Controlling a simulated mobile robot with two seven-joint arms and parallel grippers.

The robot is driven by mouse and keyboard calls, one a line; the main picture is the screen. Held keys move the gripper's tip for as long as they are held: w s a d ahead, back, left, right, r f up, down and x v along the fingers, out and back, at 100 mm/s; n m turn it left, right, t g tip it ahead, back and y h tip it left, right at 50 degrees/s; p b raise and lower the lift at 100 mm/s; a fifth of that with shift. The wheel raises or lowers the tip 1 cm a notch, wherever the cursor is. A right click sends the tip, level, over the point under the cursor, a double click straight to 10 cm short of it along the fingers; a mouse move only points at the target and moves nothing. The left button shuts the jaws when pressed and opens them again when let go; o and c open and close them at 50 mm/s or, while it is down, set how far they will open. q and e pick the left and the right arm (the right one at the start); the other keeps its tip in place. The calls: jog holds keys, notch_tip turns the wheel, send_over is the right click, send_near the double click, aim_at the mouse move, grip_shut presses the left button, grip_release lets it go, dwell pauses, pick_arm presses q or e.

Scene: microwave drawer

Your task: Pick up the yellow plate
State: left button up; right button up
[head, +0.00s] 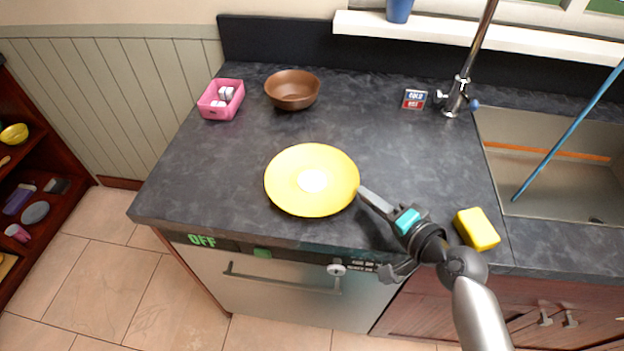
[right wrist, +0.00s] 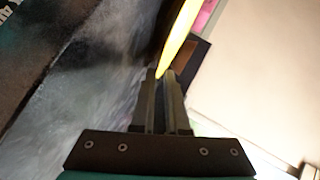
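The yellow plate (head: 287,183) is round with a pale centre and shows over the dark counter near its front edge. My right gripper (head: 364,194) is at the plate's right rim. In the right wrist view the plate (right wrist: 178,40) is seen nearly edge-on, and its rim runs down between the tips of my right gripper (right wrist: 163,74). The fingers are close together with the rim between them. I cannot tell whether the plate rests on the counter or is slightly above it. My left gripper is not in view.
A brown bowl (head: 293,92) and a pink basket (head: 221,100) stand at the back left of the counter (head: 400,140). A yellow sponge (head: 477,229) lies right of my right gripper, beside the sink (head: 560,180). A faucet (head: 458,95) stands behind. The counter's middle is clear.

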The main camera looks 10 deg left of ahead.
aim_at(354, 194)
jog(key=shift+x, duration=2.5)
jog(key=shift+w+r, duration=0.15)
grip_shut()
jog(key=shift+r, duration=0.1)
notch_tip(354, 194, up, 20)
jog(key=p, duration=0.6)
jog(key=shift+d, duration=0.1)
dwell(1.0)
